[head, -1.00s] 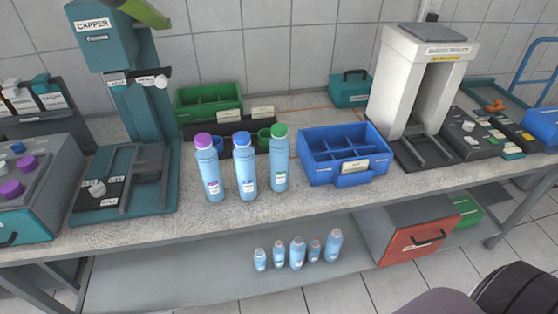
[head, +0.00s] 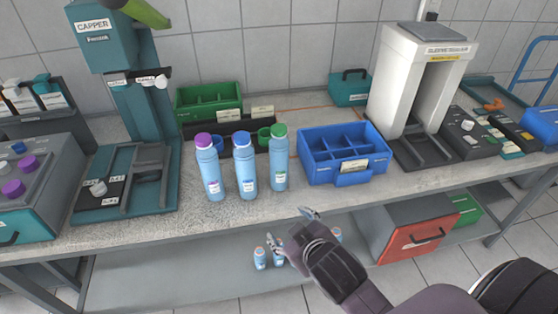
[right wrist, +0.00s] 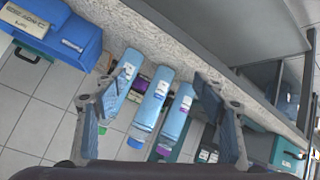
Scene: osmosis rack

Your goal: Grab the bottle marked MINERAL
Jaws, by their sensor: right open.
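Three light-blue bottles stand upright in a row on the bench: one with a purple cap (head: 210,172), one with a blue cap (head: 244,170), one with a green cap (head: 279,165). Their labels are too small to read, so I cannot tell which is marked MINERAL. My right gripper (head: 291,228) is open and empty, in front of the bench edge, below and apart from the green-capped bottle. In the right wrist view the blue-capped bottle (right wrist: 150,106) and purple-capped bottle (right wrist: 175,122) show between the open fingers (right wrist: 162,112). My left gripper is out of view.
A blue divided bin (head: 318,173) stands right of the bottles, a green bin (head: 192,117) behind them. The capper (head: 135,110) is at left, a white machine (head: 392,85) at right. Small bottles (head: 260,259) on the lower shelf are partly hidden by my right gripper.

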